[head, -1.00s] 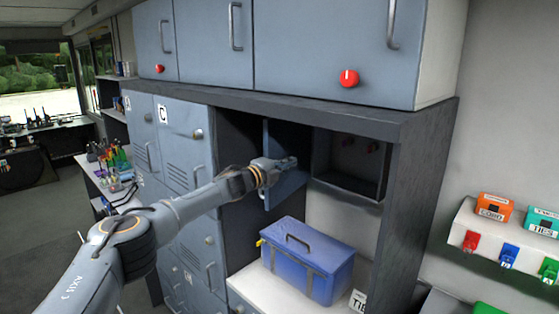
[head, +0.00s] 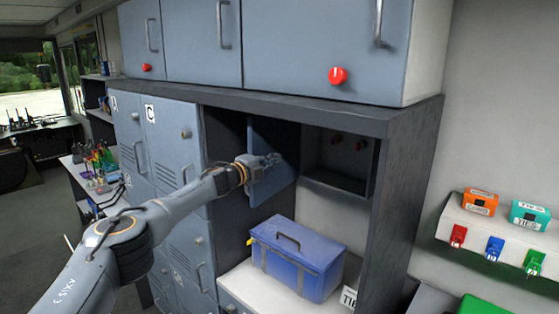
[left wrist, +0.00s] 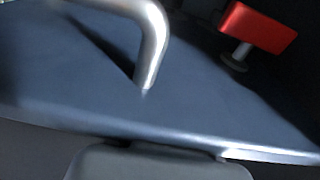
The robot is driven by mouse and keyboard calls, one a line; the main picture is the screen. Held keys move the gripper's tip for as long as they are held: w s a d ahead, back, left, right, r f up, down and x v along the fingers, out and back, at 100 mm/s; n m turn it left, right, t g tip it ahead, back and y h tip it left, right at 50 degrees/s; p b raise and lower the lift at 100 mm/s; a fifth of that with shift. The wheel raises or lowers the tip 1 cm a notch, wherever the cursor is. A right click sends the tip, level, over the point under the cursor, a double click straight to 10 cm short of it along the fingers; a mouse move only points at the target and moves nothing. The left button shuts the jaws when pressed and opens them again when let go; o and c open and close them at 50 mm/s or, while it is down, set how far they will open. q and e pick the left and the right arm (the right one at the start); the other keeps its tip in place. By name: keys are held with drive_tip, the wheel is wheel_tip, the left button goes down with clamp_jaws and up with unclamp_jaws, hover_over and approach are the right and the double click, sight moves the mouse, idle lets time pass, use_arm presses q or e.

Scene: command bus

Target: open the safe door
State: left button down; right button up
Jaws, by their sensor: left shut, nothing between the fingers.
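The safe door (head: 283,185) is a blue-grey panel standing swung open at the left side of the dark open safe (head: 336,180), inside the cabinet recess. My left gripper (head: 272,160) is shut and empty, at the upper part of the door's face; whether it touches cannot be told. The left wrist view shows a blue-grey panel (left wrist: 90,90) close up, with a silver bar handle (left wrist: 155,45) and a red knob (left wrist: 258,27) beyond. Part of my gripper (left wrist: 160,162) shows at the bottom edge there. My right gripper is out of view.
A blue toolbox (head: 298,260) stands on the white shelf below the safe. Blue lockers (head: 168,150) are at the left, upper cupboards (head: 290,45) above. The dark cabinet side wall (head: 408,190) bounds the recess at the right.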

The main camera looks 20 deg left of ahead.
use_arm(q)
drive_tip(key=d, duration=0.4)
drive_tip(key=shift+s+d+r, duration=0.25)
drive_tip(key=shift+s+r, duration=0.15)
drive_tip(key=shift+a, duration=0.1)
drive_tip(key=b+v, duration=0.3)
drive_tip(key=v, duration=2.1)
drive_tip(key=shift+s+a+f+b, duration=0.2)
drive_tip(key=shift+s+f+b, duration=0.1)
drive_tip(key=shift+s+f, duration=0.1)
drive_tip(key=shift+w+f, duration=0.1)
